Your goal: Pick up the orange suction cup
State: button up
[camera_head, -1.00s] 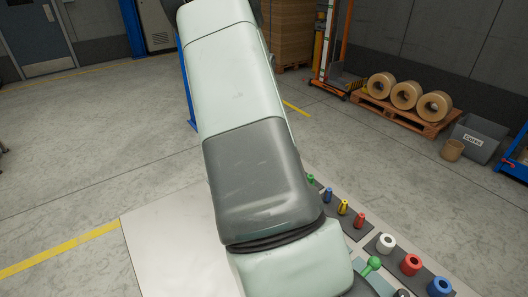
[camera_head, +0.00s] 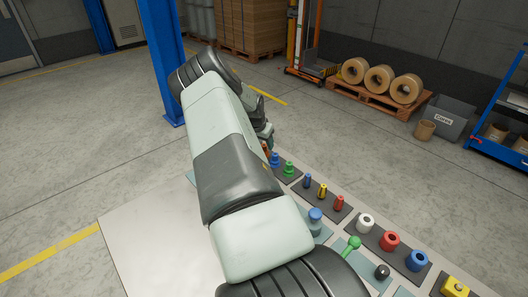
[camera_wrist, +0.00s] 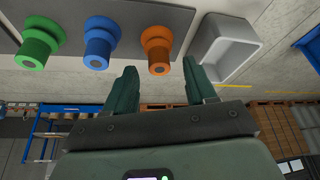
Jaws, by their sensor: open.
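The orange suction cup (camera_wrist: 158,52) stands on a dark strip in the wrist view, near the top middle. Its wide rim and narrower end both show. My gripper (camera_wrist: 160,88) is open and empty, with its two dark green fingers spread apart, one to each side of the cup's line. The cup appears just beyond the fingertips, and I see no contact. In the head view only a sliver of the orange cup (camera_head: 266,148) shows beside my arm. My arm hides the rest, and the fingers cannot be made out there.
A blue cup (camera_wrist: 98,45) and a green cup (camera_wrist: 38,45) stand in a row to the left of the orange one in the wrist view. A grey open bin (camera_wrist: 226,48) is close on its right. Several coloured parts, including a white ring (camera_head: 365,223), line the bench's right side.

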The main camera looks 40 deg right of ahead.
jog(key=shift+x, duration=1.55)
jog(key=shift+a, duration=0.1)
jog(key=shift+c, duration=0.5)
jog(key=c, duration=0.9)
